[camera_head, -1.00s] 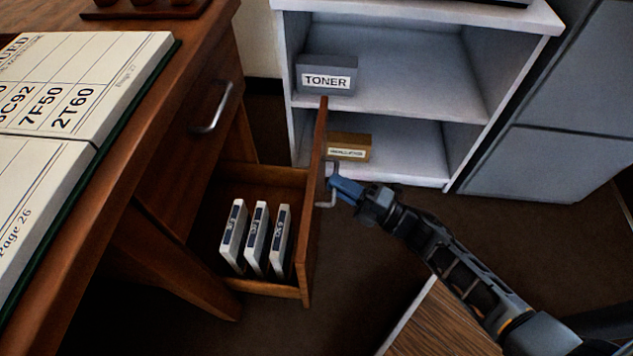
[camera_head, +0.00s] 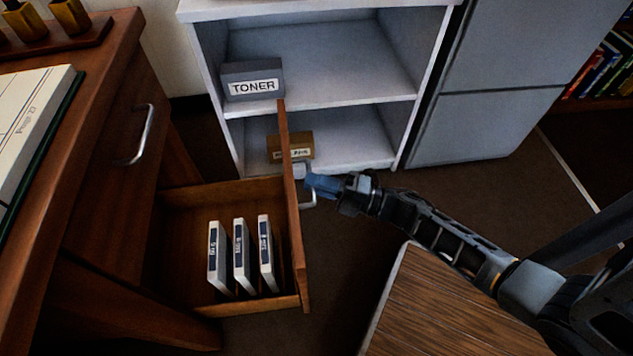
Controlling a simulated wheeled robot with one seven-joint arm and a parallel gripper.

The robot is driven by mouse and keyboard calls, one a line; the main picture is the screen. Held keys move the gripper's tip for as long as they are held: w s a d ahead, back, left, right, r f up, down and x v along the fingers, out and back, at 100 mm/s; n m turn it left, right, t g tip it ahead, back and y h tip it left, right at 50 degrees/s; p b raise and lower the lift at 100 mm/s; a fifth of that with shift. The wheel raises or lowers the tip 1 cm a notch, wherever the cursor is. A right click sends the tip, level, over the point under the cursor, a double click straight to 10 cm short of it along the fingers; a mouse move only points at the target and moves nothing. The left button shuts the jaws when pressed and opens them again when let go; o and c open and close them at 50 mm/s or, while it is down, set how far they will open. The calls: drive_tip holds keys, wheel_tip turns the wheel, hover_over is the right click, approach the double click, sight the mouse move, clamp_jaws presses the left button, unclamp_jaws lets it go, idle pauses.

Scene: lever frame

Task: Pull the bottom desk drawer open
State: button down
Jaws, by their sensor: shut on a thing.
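The bottom desk drawer (camera_head: 185,197) is pulled well out of the wooden desk (camera_head: 108,165), and its inside shows. Several white, labelled cartridge-like boxes (camera_head: 241,257) stand upright in it. The drawer's front panel (camera_head: 293,225) is seen nearly edge-on, with its metal handle (camera_head: 309,199) on the right side. My gripper (camera_head: 312,184) reaches in from the right and is shut on this handle. The fingertips and part of the handle are hard to make out. The upper drawer's handle (camera_head: 146,135) is on the desk face, and that drawer is closed.
A wood-topped surface (camera_head: 440,305) lies below my arm. Dark floor (camera_head: 345,240) shows right of the drawer.

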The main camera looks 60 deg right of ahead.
drive_tip(key=c, duration=1.2)
unclamp_jaws()
drive_tip(key=shift+o, duration=0.2)
drive_tip(key=v, duration=0.8)
drive_tip(key=shift+w, duration=0.1)
drive_tip(key=s+a+r+m+g+h, duration=0.2)
drive_tip(key=s+a+r+m, duration=0.4)
drive_tip(key=a+r+m, duration=0.4)
drive_tip(key=s+a+r+m+g+h, duration=0.25)
drive_tip(key=s+a+r+m, duration=0.45)
drive_tip(key=r+m, duration=0.4)
wheel_tip(320, 180, up, 26)
drive_tip(key=w+n+p, duration=0.1)
drive_tip(key=p, duration=2.5)
drive_tip(key=shift+w+a+p, duration=0.2)
drive_tip(key=shift+w+p, duration=0.05)
drive_tip(key=shift+p, duration=0.1)
